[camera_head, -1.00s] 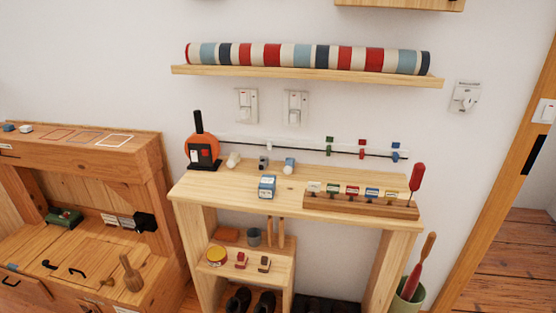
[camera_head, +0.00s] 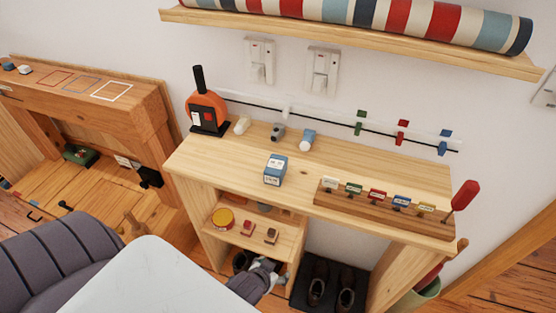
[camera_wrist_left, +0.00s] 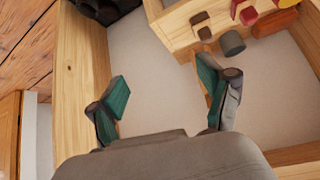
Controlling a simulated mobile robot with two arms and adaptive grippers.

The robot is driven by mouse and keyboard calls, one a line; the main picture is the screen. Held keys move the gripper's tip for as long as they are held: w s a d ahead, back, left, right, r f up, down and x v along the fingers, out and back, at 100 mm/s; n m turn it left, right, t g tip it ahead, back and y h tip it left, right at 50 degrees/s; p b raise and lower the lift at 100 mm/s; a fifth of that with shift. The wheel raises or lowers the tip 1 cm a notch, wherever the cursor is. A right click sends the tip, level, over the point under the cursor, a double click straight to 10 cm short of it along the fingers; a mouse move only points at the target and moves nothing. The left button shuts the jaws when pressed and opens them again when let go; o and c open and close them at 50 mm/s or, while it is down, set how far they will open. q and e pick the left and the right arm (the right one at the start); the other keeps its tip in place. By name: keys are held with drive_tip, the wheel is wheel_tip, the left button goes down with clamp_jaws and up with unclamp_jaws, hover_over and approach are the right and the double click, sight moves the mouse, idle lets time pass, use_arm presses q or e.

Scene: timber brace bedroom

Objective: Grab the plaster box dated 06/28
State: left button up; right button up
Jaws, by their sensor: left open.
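A small blue box with a white label (camera_head: 275,170) stands upright on the wooden table top, left of the middle. Its print is too small to read, so I cannot confirm the date 06/28. My left gripper (camera_head: 266,272) is low in front of the table's shelf unit, below the box and apart from it. In the left wrist view my left gripper (camera_wrist_left: 163,92) is open, with nothing between its green-padded fingers. The blue box does not show in that view. My right gripper is not in view.
The table (camera_head: 360,165) carries a wooden rack (camera_head: 385,205) of labelled pieces at right and an orange device (camera_head: 207,113) at left. Below is a shelf (camera_head: 268,242) with small items. A striped roll (camera_head: 400,20) lies above. Bare wood surrounds the blue box.

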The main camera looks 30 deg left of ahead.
use_arm(q)
drive_tip(key=w+a+r+n+t+y+p, duration=0.1)
drive_tip(key=w+a+r, duration=0.1)
drive_tip(key=r, duration=0.7)
drive_tip(key=w+a+r+n+t+p, duration=0.1)
drive_tip(key=w+r+t, duration=0.15)
drive_tip(key=r, duration=0.65)
drive_tip(key=n+t+y+p, duration=0.1)
drive_tip(key=t+y, duration=0.1)
approach(275, 165)
drive_tip(key=shift+g, duration=0.25)
drive_tip(key=x, duration=0.7)
drive_tip(key=shift+w+d+r+p, duration=0.1)
drive_tip(key=shift+d+p, duration=0.1)
drive_tip(key=shift+p, duration=0.2)
drive_tip(key=shift+w+a, duration=0.1)
drive_tip(key=shift+w, duration=0.15)
drive_tip(key=shift+w+a, duration=0.2)
drive_tip(key=shift+w, duration=0.3)
drive_tip(key=p+x, duration=0.1)
drive_tip(key=x, duration=0.3)
drive_tip(key=shift+w+a+f, duration=0.1)
drive_tip(key=shift+w+f, duration=0.1)
drive_tip(key=shift+f, duration=0.1)
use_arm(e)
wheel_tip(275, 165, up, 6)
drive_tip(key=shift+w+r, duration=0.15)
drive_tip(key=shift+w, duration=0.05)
